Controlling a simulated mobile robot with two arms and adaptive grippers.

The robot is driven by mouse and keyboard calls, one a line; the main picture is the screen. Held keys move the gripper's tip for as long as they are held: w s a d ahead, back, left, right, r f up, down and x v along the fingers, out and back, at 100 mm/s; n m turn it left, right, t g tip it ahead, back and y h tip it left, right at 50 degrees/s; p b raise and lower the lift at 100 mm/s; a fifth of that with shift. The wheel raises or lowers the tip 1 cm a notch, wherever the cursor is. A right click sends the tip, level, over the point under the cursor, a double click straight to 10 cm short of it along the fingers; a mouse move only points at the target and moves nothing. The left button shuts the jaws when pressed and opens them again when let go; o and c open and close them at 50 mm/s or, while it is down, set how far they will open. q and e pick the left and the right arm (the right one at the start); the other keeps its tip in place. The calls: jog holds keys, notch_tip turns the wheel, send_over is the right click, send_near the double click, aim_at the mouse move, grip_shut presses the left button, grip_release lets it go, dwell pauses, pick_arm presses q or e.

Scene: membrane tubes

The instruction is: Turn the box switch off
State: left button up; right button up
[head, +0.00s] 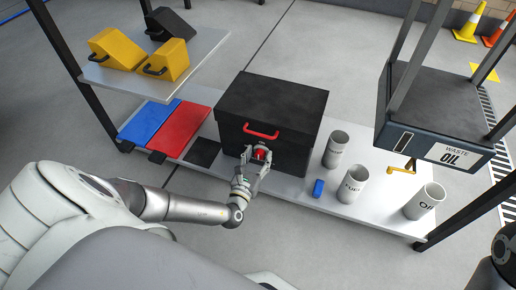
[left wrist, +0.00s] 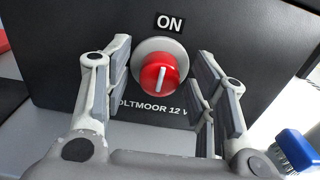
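The box (head: 271,112) is a large black case with a red handle, standing on the grey shelf. Its switch, a round red knob (left wrist: 159,78) on a grey base, sits on the front face below an "ON" label (left wrist: 170,22). The knob's white mark points up toward "ON". My left gripper (left wrist: 163,92) is open, with one finger on each side of the knob and gaps between. In the head view the left gripper (head: 258,160) is at the box front, partly covering the red knob. My right gripper does not show; only part of that arm is at the right edge.
White cups (head: 352,184) and a blue object (head: 318,188) stand on the shelf right of the box. A waste oil tank (head: 434,112) hangs at the right. Blue and red mats (head: 180,130) lie left. Yellow chocks (head: 118,48) sit on the upper shelf.

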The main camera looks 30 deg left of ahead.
pick_arm(q)
jog(key=c, duration=0.8)
jog(key=shift+c, duration=0.2)
